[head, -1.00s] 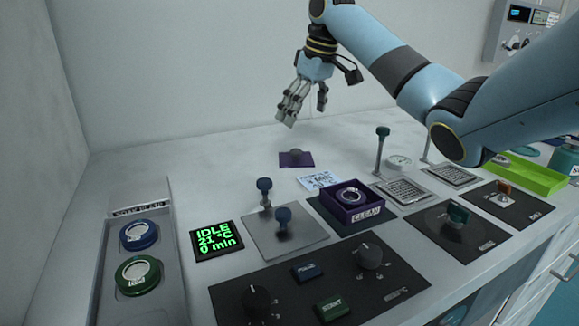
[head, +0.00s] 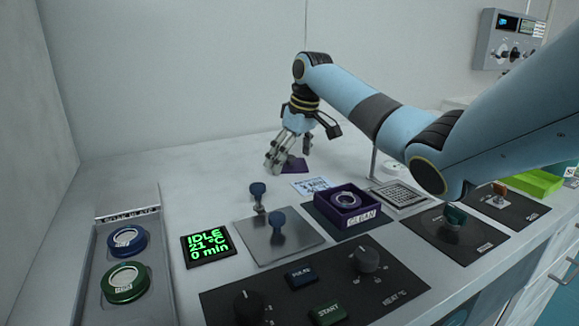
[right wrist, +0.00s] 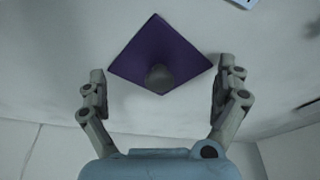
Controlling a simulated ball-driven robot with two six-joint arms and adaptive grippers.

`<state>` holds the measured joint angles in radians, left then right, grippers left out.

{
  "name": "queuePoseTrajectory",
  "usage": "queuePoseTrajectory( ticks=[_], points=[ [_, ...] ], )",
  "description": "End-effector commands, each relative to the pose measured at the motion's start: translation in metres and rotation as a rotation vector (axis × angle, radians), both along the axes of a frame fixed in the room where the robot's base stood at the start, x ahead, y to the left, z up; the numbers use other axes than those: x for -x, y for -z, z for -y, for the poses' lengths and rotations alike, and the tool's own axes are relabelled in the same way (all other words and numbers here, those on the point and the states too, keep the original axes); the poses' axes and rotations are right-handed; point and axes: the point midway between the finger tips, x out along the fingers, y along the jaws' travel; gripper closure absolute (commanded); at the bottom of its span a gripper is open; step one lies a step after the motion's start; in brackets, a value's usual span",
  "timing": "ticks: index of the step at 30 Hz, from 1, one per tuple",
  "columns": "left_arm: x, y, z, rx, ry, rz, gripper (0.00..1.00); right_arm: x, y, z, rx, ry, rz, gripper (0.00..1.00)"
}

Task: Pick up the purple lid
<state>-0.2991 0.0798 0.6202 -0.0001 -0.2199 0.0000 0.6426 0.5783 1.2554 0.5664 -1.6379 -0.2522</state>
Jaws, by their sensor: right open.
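The purple lid (head: 295,166) lies flat on the white bench top, partly hidden behind my right gripper's fingers in the head view. In the right wrist view the lid (right wrist: 180,55) is a purple square with a round grey knob (right wrist: 159,78) near its middle. My right gripper (head: 290,160) is open and points down at the lid from above. In the right wrist view its two fingers (right wrist: 160,85) stand wide apart on either side of the knob and do not touch it. My left gripper is not in view.
An open purple box (head: 347,212) marked CLEAN holds a ring, in front and to the right of the lid. A printed card (head: 313,187) lies between them. A metal plate with blue knobs (head: 277,240) stands nearer. The bench left of the lid is clear.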

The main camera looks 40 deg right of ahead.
Motion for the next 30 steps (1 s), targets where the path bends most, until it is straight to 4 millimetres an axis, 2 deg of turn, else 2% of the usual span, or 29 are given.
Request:
queuePoseTrajectory(
  ticks=[2,20,30],
  points=[
    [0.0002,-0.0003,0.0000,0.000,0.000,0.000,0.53,0.0001,-0.0006,0.0001,0.000,0.000,0.000,0.04],
    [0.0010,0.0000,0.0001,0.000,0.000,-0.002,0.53,0.0010,0.0010,0.0005,0.000,0.001,-0.003,0.82],
    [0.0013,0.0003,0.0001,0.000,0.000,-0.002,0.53,0.0022,0.0036,-0.0005,-0.002,0.000,-0.008,0.86]
  ],
)
